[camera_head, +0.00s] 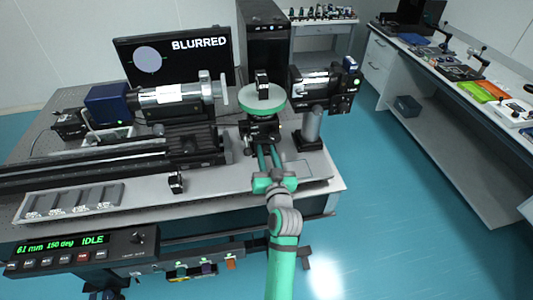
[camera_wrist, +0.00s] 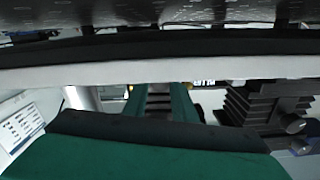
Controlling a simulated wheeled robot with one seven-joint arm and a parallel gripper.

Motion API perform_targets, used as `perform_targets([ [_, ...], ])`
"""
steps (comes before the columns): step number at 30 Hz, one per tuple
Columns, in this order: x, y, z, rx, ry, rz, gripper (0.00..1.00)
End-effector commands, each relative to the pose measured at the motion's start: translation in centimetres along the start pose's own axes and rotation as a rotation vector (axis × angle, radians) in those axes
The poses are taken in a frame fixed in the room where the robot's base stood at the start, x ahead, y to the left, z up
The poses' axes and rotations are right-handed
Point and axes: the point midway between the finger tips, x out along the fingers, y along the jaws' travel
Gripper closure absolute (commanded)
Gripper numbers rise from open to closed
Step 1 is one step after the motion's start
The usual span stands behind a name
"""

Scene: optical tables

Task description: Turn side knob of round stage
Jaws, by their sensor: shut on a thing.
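The round stage (camera_head: 263,104) has a pale green disc top and a black mount below, in the middle of the optical table in the head view. My gripper (camera_head: 267,148) reaches it from the front, its two green fingers close together at the front of the black mount. The fingers are shut on the side knob, which they and the mount hide in the head view. In the wrist view my green gripper (camera_wrist: 160,95) fills the lower middle, and the knob is not clearly visible between the fingers. A small black part stands upright on the disc.
A blue and grey cylindrical instrument (camera_head: 165,100) stands left of the stage, and a black device on a post (camera_head: 312,125) stands close on the right. The monitor (camera_head: 172,58) reads BLURRED. A control box (camera_head: 80,252) reads 61 mm, 150 deg, IDLE.

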Motion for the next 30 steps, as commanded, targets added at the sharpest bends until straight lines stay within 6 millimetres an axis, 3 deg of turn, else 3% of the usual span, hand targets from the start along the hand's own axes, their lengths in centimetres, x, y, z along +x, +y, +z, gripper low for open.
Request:
perform_targets([
  [14, 0.0, 0.0, 0.0, 0.092, 0.0, 0.0, 0.98],
  [15, 0.0, 0.0, 0.0, 0.092, 0.0, -0.001, 0.66],
  [16, 0.0, 0.0, 0.0, 0.092, 0.0, -0.001, 0.59],
  [26, -0.1, 0.0, 0.0, 0.091, 0.0, 0.0, 0.57],
  [30, -1.2, 0.0, 0.1, 0.091, -0.001, 0.001, 0.57],
])
